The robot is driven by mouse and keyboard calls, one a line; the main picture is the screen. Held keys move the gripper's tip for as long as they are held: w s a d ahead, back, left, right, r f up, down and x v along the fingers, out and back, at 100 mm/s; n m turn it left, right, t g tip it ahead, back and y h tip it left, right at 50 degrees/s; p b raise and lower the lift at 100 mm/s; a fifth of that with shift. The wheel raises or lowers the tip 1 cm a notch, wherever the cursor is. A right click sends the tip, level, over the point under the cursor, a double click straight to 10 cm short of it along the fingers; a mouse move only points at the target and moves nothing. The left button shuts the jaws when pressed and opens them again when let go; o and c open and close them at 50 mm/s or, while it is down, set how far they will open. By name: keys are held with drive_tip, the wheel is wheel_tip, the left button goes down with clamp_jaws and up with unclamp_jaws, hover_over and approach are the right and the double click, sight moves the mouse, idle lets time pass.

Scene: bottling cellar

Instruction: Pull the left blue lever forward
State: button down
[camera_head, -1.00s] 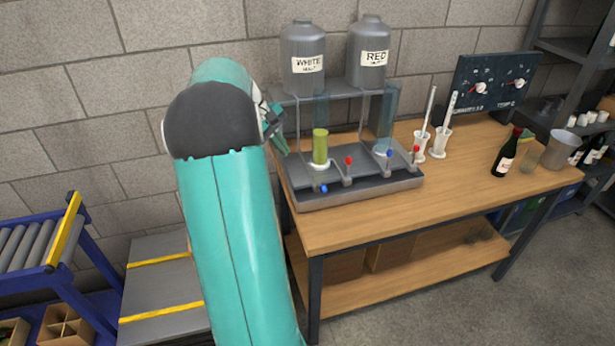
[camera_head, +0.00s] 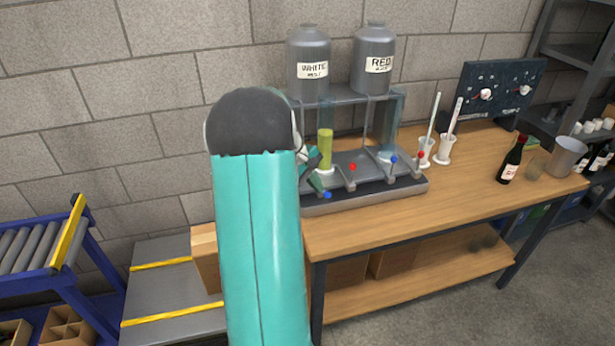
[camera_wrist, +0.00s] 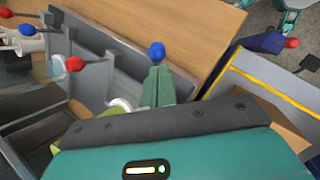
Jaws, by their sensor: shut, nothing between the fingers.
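The left blue lever (camera_head: 327,195) is at the front left of the grey dispenser tray. Its blue knob sits lower and nearer the front edge than the knob of the right blue lever (camera_head: 393,160). My gripper (camera_head: 318,184) is shut and empty, with its green fingertips close behind the left blue knob. In the wrist view the left blue knob (camera_wrist: 156,52) shows right at the fingertips (camera_wrist: 157,72). I cannot tell whether they touch it. The lever's stem is mostly hidden by the fingers.
Red levers (camera_head: 352,167) stand beside the blue ones. A tube of yellow-green liquid (camera_head: 325,146) is just behind the gripper. Grey WHITE (camera_head: 308,60) and RED (camera_head: 373,58) tanks stand above. The table front (camera_head: 400,215) is clear. A dark bottle (camera_head: 511,160) stands at right.

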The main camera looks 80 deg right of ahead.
drive_tip(key=shift+s+a, duration=0.15)
drive_tip(key=shift+s+a+f+t+h, duration=0.35)
drive_tip(key=shift+a+f+t+h, duration=0.05)
drive_tip(key=shift+a+f+h, duration=0.25)
drive_tip(key=shift+r, duration=0.15)
drive_tip(key=w+d+v, duration=0.1)
drive_tip(key=v, duration=1.3)
drive_tip(key=shift+w, duration=0.2)
idle(0.4)
